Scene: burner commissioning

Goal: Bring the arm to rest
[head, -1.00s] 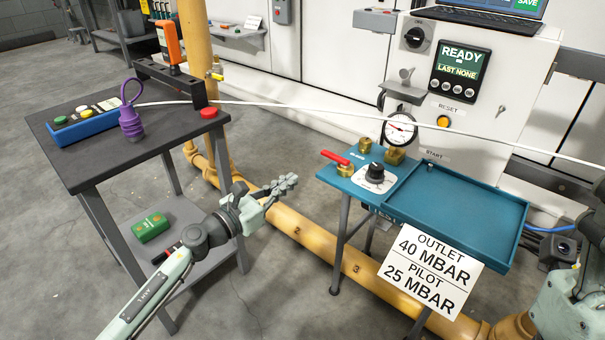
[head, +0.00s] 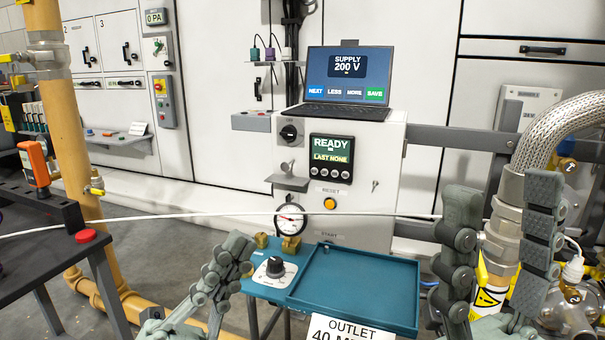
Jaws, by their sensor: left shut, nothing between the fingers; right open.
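My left gripper (head: 230,258) is shut and empty, in the lower middle of the head view. It is just left of the blue-green bench (head: 345,288) and its black knob (head: 275,267), and its fingers overlap the bench's left edge in the picture. My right gripper (head: 503,200) is raised at the lower right, its two fingers upright and wide apart with nothing held between them. Behind it in the picture stand a yellow-and-white pipe fitting and a braided hose (head: 560,125). Most of both arms is out of the frame.
A white cable (head: 190,215) crosses the view at gauge height. A pressure gauge (head: 290,218) stands at the bench's back. A control cabinet (head: 375,200) with a laptop (head: 347,82) is behind. A dark table (head: 35,240) and a yellow pipe (head: 62,130) are at left.

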